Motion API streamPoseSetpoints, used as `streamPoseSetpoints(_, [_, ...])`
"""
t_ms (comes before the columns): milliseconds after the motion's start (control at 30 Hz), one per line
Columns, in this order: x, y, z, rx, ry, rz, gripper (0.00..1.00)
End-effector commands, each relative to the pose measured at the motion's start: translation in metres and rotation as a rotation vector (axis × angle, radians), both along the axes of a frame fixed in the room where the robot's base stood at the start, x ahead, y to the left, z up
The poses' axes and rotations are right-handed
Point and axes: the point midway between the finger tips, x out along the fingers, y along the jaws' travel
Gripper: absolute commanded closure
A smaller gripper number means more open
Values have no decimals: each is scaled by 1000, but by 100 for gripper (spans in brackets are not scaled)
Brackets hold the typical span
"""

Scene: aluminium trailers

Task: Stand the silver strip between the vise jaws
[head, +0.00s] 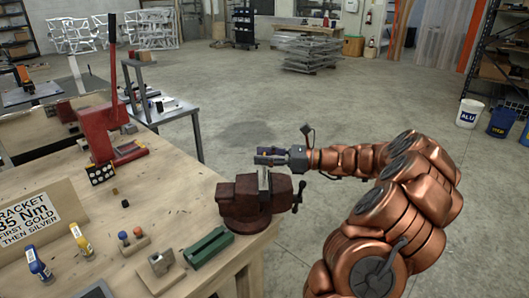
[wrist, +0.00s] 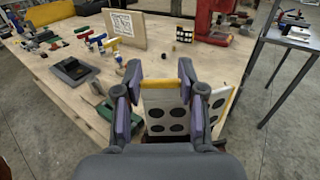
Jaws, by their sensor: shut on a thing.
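The silver strip (head: 263,179) stands upright below my gripper, at the top of the red vise (head: 238,201) on the table's front corner. My gripper (head: 268,155) is shut on the strip from above, reaching in from the right. In the wrist view my gripper's (wrist: 160,80) fingers flank a pale plate with dark round holes (wrist: 172,112), which looks like the strip, with a yellow band along its top. The strip's lower end looks to be at the vise jaws, but its depth between them is hidden.
A green block (head: 208,247) and a grey block (head: 161,262) sit left of the vise. A bracket sign (head: 35,218), a red press (head: 105,130) and blue and yellow tools (head: 38,265) stand farther left.

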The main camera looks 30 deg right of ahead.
Motion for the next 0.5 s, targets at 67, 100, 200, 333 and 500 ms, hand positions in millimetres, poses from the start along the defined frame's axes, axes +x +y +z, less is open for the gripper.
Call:
streamPoseSetpoints(67, [0, 0, -6, 1, -1, 0, 100])
streamPoseSetpoints(100, [0, 0, -9, 1, -1, 0, 100])
streamPoseSetpoints(200, [0, 0, -16, 1, 1, 0, 100])
streamPoseSetpoints(333, [0, 0, -24, 1, 1, 0, 100])
streamPoseSetpoints(500, [0, 0, -35, 0, 1, 0, 100])
